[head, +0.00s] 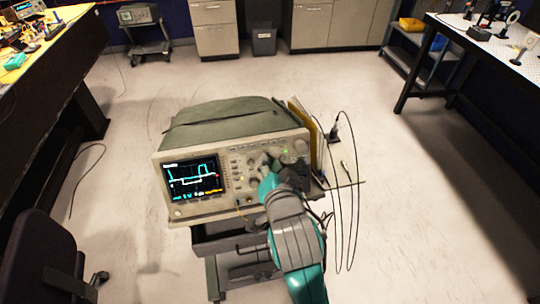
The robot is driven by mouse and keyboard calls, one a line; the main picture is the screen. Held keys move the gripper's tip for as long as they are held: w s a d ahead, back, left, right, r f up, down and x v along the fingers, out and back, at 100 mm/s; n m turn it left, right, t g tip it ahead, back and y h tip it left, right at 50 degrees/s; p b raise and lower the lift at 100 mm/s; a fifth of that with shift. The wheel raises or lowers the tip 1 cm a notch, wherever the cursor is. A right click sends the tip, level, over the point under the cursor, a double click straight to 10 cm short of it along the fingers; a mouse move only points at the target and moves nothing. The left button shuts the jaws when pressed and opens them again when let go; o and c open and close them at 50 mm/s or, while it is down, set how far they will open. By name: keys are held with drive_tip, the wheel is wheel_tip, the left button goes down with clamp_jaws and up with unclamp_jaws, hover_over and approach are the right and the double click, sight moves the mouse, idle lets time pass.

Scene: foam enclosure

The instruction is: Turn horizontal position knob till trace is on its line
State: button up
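The oscilloscope (225,205) stands on a cart, its front panel facing me. Its lit screen (193,178) shows a cyan trace with raised steps at left and right and a lower middle part. A white stepped line shows close to the trace's low part; the two do not appear to coincide throughout. My gripper (268,164) is at the knobs on the right half of the panel. The knob at its fingertips is hidden, and I cannot tell whether the fingers touch or grip it. Other knobs (301,147) show beside the gripper.
A grey-green cover (222,120) lies on top of the oscilloscope. Yellow folders (304,124) and looped black cables (352,215) are on its right. A chair (40,258) stands at lower left, with benches on both sides. The floor behind the cart is clear.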

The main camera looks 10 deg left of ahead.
clamp_jaws()
drive_tip(key=shift+n, duration=0.3)
drive_tip(key=n, duration=0.5)
drive_tip(key=shift+n+y, duration=0.4)
drive_tip(key=n, duration=0.6)
drive_tip(key=shift+g+y, duration=0.4)
drive_tip(key=shift+n, duration=0.3)
